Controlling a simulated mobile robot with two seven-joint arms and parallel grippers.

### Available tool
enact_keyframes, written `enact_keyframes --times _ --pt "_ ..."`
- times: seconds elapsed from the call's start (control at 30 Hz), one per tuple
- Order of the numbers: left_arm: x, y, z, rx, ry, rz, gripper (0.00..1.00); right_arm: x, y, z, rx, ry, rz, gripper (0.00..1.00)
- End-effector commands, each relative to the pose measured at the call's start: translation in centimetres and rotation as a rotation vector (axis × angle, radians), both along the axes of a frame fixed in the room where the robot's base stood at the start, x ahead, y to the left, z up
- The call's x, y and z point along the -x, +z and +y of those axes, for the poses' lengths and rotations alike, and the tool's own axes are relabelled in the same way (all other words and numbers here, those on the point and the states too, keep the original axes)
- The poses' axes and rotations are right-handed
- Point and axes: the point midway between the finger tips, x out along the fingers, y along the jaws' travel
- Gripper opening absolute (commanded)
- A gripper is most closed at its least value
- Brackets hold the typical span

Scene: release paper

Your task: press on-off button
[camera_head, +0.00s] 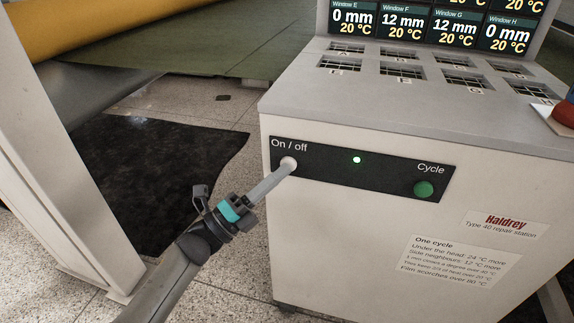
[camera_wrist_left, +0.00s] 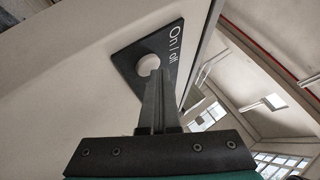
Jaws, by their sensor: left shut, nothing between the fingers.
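The white round on/off button (camera_head: 288,163) sits at the left end of a black panel (camera_head: 385,180) on the front of the repair station, under the label "On / off". A small green light (camera_head: 357,160) glows to its right. My left gripper (camera_head: 288,169) is shut and empty, its fingertips at the button's lower edge. They look to be touching it, but a small gap cannot be ruled out. In the left wrist view the closed fingers (camera_wrist_left: 156,75) point at the button (camera_wrist_left: 149,64) and overlap its lower part. My right gripper is not in view.
A green Cycle button (camera_head: 424,189) is at the panel's right end. The station's top (camera_head: 400,85) carries several lettered vents, with a display (camera_head: 430,25) behind. A red object (camera_head: 564,113) lies at the right edge. A pale post (camera_head: 75,160) stands at left.

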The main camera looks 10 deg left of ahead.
Motion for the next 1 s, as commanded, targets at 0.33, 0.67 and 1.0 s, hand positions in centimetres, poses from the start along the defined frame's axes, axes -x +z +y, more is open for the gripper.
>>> enact_keyframes --times 0.33,0.67,1.0 --pt "0.5 0.0 0.1 0.001 0.001 0.000 0.00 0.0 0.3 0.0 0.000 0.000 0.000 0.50" --pt "3.1 0.1 0.1 0.001 0.001 0.003 0.00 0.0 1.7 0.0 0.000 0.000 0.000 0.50" --pt "6.2 0.1 0.3 0.001 0.001 0.001 0.00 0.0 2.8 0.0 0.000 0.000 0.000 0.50"
